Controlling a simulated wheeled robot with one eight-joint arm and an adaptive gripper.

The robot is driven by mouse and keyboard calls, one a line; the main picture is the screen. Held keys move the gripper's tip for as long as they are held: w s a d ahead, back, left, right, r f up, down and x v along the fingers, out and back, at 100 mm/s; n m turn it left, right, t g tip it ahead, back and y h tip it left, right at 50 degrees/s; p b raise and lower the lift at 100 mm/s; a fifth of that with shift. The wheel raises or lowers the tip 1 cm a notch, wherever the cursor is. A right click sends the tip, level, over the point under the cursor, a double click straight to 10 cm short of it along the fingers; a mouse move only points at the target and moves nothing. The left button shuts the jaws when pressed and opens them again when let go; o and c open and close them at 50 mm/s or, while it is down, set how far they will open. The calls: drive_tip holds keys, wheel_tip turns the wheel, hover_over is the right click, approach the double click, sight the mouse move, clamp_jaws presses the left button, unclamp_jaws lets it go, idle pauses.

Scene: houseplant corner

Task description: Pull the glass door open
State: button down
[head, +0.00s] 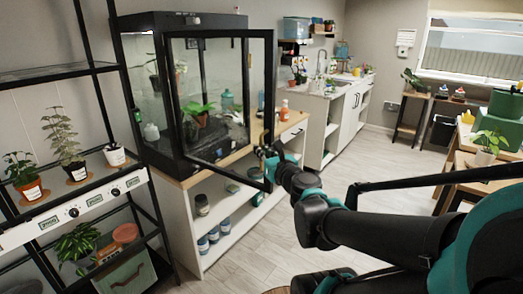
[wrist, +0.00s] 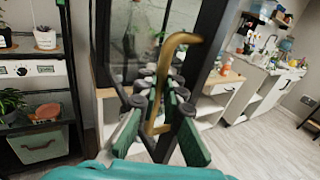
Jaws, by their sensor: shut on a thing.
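The glass door (head: 271,85) has a black frame and belongs to a black glass cabinet (head: 150,110) on a wooden-topped stand. The door stands partly open, its free edge out from the cabinet and to the right. In the wrist view its dark frame (wrist: 209,45) rises just beyond the fingers. A brass handle (wrist: 168,52) curves out from the frame. My gripper (head: 266,153) is at the door's free edge in the head view. In the wrist view my gripper (wrist: 160,92) has its fingers on both sides of the handle, shut on it.
A black shelf rack (head: 150,225) with potted plants stands close on the left. The stand's lower shelves hold jars (head: 203,245). A white counter (head: 320,105) lies behind the door. A wooden table (head: 462,165) with plants is at the right. The floor (head: 235,262) before the stand is clear.

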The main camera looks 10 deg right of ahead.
drive_tip(key=c, duration=1.6)
unclamp_jaws()
